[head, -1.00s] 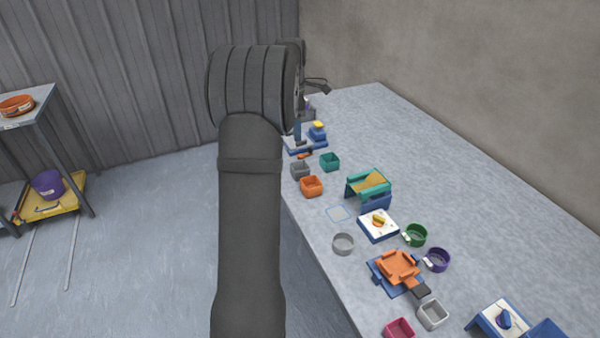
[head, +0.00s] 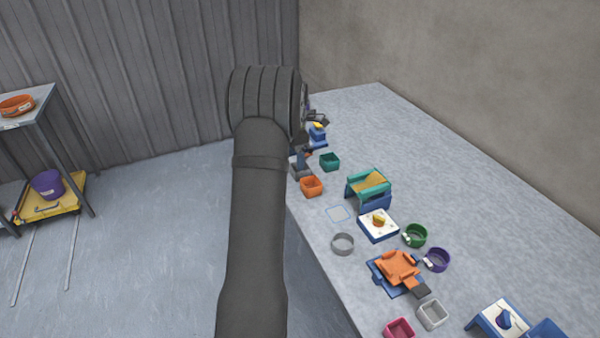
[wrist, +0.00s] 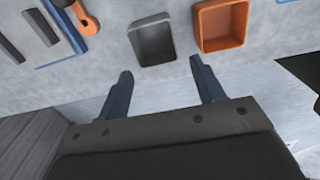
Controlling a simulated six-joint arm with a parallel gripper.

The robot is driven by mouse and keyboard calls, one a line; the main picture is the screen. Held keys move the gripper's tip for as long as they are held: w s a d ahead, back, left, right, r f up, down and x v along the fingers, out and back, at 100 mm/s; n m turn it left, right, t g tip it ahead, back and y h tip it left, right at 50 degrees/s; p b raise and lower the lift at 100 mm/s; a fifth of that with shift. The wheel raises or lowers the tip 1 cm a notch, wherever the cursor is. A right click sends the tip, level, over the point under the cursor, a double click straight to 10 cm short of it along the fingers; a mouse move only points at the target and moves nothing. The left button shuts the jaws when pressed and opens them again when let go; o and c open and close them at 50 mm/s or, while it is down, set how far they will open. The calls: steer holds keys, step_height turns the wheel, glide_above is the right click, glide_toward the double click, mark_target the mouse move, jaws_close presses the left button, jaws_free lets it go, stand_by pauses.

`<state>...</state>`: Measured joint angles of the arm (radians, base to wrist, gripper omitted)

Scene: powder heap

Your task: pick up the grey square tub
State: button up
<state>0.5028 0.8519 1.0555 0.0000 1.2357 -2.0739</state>
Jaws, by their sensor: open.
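The grey square tub (wrist: 152,42) stands upright on the table in the wrist view, open side showing, just beyond my fingertips. My gripper (wrist: 160,70) is open and empty, its two dark fingers spread apart with the tub ahead of the gap. The tub is not between the fingers. An orange square tub (wrist: 221,25) stands close to its right, beyond the right fingertip. In the head view my arm and gripper largely hide the grey tub, left of the teal tub (head: 329,161) and behind the orange one (head: 311,186).
A blue tray with an orange-handled tool (wrist: 82,16) lies left of the tub. The table's near edge runs below the tubs. Further along the table stand a teal and blue stand (head: 369,187), a grey round dish (head: 342,244) and a paler grey square tub (head: 432,314).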

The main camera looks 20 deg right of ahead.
steer(key=f, duration=0.2)
steer(key=d+f, duration=0.1)
steer(key=f, duration=0.2)
steer(key=shift+w+d+f, duration=0.1)
steer(key=shift+w+f, duration=0.05)
steer(key=shift+f, duration=0.1)
steer(key=shift+c, duration=0.4)
steer(key=c, duration=0.7)
